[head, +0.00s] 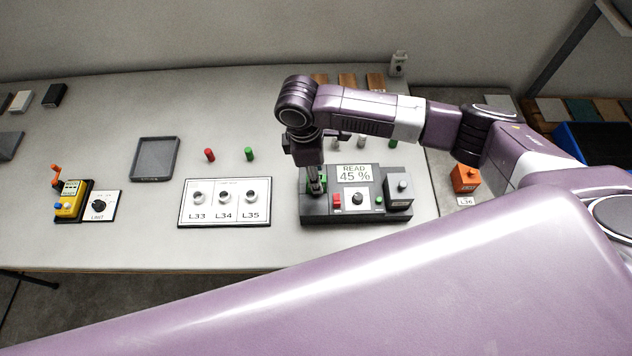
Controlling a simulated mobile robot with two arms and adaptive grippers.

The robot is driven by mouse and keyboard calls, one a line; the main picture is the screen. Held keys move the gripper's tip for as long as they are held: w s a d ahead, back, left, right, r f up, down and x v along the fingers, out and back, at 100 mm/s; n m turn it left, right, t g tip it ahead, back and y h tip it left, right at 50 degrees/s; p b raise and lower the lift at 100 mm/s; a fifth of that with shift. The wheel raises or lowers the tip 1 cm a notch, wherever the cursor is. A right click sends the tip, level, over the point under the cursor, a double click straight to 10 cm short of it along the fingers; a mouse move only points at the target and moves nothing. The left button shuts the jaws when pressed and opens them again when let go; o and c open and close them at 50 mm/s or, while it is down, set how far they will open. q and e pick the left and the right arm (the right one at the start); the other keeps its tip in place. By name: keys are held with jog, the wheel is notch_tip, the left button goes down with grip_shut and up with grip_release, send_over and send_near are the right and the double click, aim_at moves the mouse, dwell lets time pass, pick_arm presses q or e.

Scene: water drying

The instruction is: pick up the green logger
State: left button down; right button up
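A small upright green cylinder (250,154), which looks like the green logger, stands on the table beside a similar red cylinder (209,155), behind the white panel (225,218) marked L33, L34 and L35. My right gripper (316,187) comes in from the right and points down over the left part of a dark reader station (345,218) showing "READ 45 %". It is right of the green cylinder and apart from it. Its fingers are small and dark here, and I cannot tell whether they are open or hold anything. My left gripper is not in view.
An empty dark tray (155,159) lies behind the white panel. A yellow device (70,201) with a dial plate stands at left, and an orange box (465,178) at right. Several pale and green cylinders stand behind the station, partly hidden by my arm. Table between tray and yellow device is clear.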

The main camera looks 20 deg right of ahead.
jog(key=shift+f, duration=0.1)
jog(key=shift+c, duration=0.4)
grip_shut()
jog(key=shift+r, duration=0.2)
